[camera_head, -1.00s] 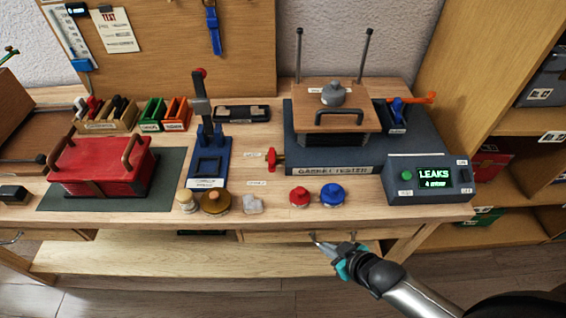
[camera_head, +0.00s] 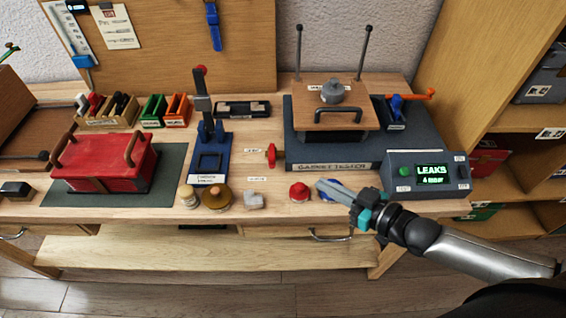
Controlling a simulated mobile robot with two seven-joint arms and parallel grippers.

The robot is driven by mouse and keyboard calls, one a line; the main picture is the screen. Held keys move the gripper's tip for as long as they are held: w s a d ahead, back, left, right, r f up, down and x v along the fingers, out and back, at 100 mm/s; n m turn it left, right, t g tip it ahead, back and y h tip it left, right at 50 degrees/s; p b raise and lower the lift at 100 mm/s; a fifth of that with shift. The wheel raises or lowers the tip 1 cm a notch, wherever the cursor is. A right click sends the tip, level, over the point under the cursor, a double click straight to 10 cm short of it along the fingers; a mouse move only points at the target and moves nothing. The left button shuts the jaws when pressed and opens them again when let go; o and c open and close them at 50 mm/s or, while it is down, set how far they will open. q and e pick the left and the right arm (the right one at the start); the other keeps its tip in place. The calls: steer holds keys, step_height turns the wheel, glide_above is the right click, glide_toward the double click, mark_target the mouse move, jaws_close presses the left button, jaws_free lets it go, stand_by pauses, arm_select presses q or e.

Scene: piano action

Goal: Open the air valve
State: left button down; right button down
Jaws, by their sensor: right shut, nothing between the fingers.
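The red valve handle (camera_head: 271,155) sticks out from the left side of the dark base of the gasket tester (camera_head: 335,167). I take it as the air valve; the small label below it is too small to read. My right gripper (camera_head: 322,187) is shut and empty, its fingers pointing left over the front of the bench. It is to the right of and nearer than the valve handle, apart from it. It partly hides the blue round knob (camera_head: 330,183). My left gripper is not in view.
A red round knob (camera_head: 299,192) is just left of my fingertips. A control box (camera_head: 428,172) with a green "LEAKS" display stands at right. A blue press (camera_head: 208,160), a brown disc (camera_head: 216,198) and a red case (camera_head: 103,163) are to the left.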

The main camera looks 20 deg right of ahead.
mark_target(274, 160)
stand_by(0.3)
steer(key=b+x, duration=0.3)
steer(key=x, duration=1.1)
steer(key=shift+a, duration=0.1)
